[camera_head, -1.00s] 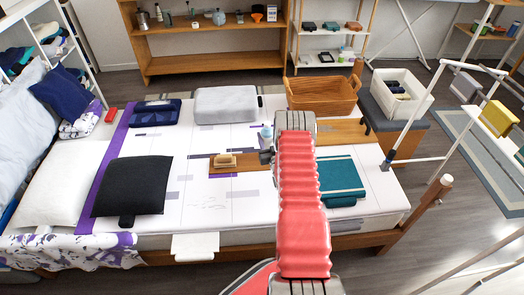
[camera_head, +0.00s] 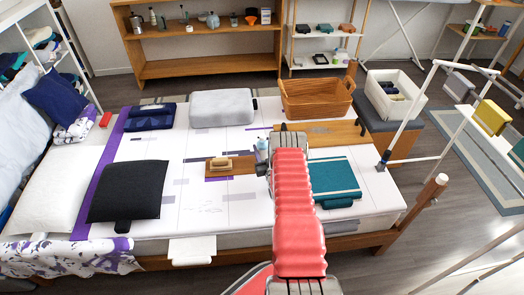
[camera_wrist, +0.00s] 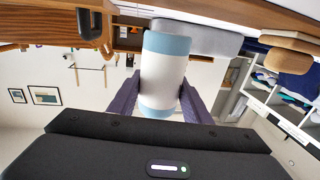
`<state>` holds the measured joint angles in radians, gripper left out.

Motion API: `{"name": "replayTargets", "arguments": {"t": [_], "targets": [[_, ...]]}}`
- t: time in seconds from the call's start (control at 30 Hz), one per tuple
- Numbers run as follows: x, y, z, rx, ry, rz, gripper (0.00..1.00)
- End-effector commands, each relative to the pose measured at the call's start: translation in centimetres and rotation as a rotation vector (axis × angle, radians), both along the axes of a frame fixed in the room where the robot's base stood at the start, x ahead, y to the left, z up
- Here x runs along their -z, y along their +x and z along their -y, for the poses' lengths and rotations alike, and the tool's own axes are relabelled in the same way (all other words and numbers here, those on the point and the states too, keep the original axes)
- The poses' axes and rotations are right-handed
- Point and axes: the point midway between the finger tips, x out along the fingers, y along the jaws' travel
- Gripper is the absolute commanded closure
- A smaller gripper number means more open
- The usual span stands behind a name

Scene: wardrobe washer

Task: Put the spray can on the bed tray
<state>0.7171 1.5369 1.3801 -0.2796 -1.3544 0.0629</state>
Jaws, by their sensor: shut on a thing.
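The spray can (camera_wrist: 166,75) is a white cylinder with light blue bands, held between the dark fingers of my gripper (camera_wrist: 160,100) in the wrist view. In the head view the can (camera_head: 262,149) shows as a small pale shape just left of my red arm, above the bed. My gripper (camera_head: 263,166) is shut on it there, partly hidden by the arm. A flat wooden board with a dark slot, which looks like the bed tray (camera_head: 340,132), lies on the bed behind and right of the can. My arm covers part of its left side.
A wicker basket (camera_head: 316,99) and a grey case (camera_head: 222,108) stand at the bed's far side. A small wooden board (camera_head: 220,174) with a brush lies left of my gripper. A teal book (camera_head: 333,178) lies right of my arm. A white rail frame (camera_head: 410,125) stands at right.

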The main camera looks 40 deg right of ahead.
Motion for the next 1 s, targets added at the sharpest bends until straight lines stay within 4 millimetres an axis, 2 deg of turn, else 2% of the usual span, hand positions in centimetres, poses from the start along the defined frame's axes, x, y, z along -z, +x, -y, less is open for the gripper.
{"name": "replayTargets", "arguments": {"t": [1.0], "targets": [[1.9, 0.0, -0.1, 0.0, -0.001, -0.003, 0.93]]}}
